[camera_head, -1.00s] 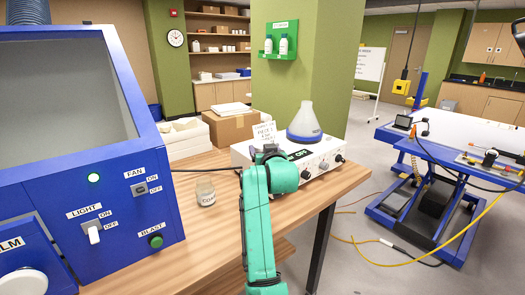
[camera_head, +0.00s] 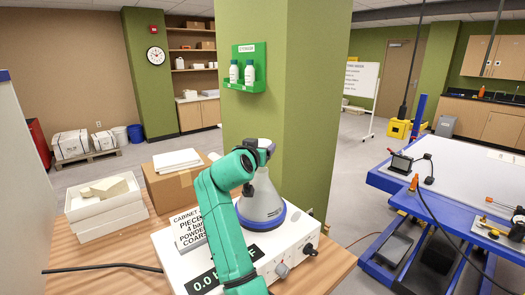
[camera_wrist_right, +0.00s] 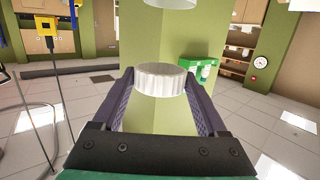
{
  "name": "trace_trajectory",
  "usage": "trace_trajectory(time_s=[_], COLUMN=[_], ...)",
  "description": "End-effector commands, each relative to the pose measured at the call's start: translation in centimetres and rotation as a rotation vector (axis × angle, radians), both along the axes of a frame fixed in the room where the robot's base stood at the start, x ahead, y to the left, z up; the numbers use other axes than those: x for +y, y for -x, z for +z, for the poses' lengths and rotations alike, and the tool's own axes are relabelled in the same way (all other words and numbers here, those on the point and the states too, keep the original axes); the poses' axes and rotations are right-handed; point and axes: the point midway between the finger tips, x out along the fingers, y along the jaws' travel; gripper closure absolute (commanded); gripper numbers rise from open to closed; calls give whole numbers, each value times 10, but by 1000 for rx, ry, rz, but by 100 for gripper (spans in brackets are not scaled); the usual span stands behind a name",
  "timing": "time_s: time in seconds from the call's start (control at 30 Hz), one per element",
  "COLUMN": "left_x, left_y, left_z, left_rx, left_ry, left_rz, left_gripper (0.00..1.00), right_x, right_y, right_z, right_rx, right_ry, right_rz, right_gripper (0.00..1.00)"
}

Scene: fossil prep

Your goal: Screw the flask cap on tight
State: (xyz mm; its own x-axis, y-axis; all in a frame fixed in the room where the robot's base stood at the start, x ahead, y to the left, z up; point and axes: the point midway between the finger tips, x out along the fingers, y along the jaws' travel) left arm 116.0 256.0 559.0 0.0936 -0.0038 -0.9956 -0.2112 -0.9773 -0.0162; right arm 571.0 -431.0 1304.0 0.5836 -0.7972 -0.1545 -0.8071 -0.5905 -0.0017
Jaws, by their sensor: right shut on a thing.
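The flask (camera_head: 262,203), a pale cone with a blue band near its base, stands upright on the white control box (camera_head: 207,273). My right gripper (camera_head: 267,149) is at the top of the flask and partly hides its neck. In the right wrist view, its dark fingers (camera_wrist_right: 160,88) are shut on the white ribbed flask cap (camera_wrist_right: 160,79). The cap's pale top also shows by the gripper in the head view (camera_head: 266,143). I cannot tell whether the cap touches the neck or how far it is turned on. My left gripper is not in view.
A lettered card (camera_head: 187,229) stands on the box beside my right arm. Behind are a cardboard box (camera_head: 168,189) and a white tray of pale blocks (camera_head: 103,212). A green pillar (camera_head: 306,110) rises close behind the flask. A blue-framed table (camera_head: 455,190) is at the right.

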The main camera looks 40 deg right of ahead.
Motion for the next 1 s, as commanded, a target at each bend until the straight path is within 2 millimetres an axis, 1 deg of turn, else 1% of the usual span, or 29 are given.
trace_trajectory(time_s=[0.17, 0.27, 0.37, 0.5, 0.6, 1.0], left_x=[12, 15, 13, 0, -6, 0], left_y=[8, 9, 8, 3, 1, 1], left_z=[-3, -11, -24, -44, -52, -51], left_rx=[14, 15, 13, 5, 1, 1], left_ry=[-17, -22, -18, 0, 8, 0], left_rz=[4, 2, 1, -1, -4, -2], left_gripper=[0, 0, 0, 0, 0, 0], right_x=[0, 0, 0, 0, 0, 0], right_y=[0, 0, 0, 0, 0, 0], right_z=[-1, -11, -26, -49, -59, -58], right_rx=[-1, 1, 1, 0, 0, 0], right_ry=[1, 2, 2, 1, 1, 1], right_rz=[2, 2, 2, 2, 2, 2], right_gripper=[100, 100, 100, 100, 100, 100])
